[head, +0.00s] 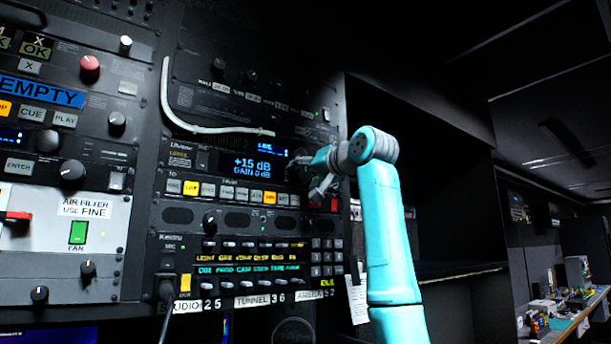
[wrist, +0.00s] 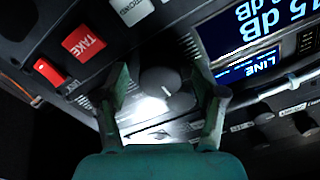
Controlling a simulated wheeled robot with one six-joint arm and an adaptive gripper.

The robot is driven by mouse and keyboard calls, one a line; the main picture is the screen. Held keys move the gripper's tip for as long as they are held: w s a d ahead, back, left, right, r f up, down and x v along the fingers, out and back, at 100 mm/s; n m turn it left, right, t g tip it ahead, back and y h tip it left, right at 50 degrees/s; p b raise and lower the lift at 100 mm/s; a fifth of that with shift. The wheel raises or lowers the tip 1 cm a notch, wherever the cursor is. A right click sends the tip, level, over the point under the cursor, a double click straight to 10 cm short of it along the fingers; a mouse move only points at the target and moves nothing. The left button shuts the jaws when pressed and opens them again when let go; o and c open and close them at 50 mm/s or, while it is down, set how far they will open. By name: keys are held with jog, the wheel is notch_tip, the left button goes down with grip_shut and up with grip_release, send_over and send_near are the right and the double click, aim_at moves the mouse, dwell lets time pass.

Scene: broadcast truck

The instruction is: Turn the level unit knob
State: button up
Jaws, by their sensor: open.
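The level unit (head: 215,162) sits in the rack, and its lit display (head: 252,167) reads +15 dB, GAIN 0 dB and LINE. The display also shows upside down in the wrist view (wrist: 242,40). A dark round knob (wrist: 160,82) with a pale index line stands beside the display in the wrist view. My gripper (wrist: 164,86) is open, with one finger on each side of the knob; I cannot tell whether either finger touches it. In the head view my gripper (head: 313,172) is at the unit's right end and hides the knob there.
A red TAKE button (wrist: 84,43) and a red switch (wrist: 48,72) lie close to one finger. A row of lit buttons (head: 230,192) runs below the display. A pale cable (head: 180,118) hangs across the panel above. Smaller knobs (wrist: 303,121) sit on the neighbouring panel.

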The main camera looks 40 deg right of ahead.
jog(key=c, duration=1.1)
jog(key=shift+c, duration=0.2)
jog(key=n, duration=0.9)
jog(key=shift+d, duration=0.1)
jog(key=n, duration=0.4)
jog(key=shift+n, duration=2.4)
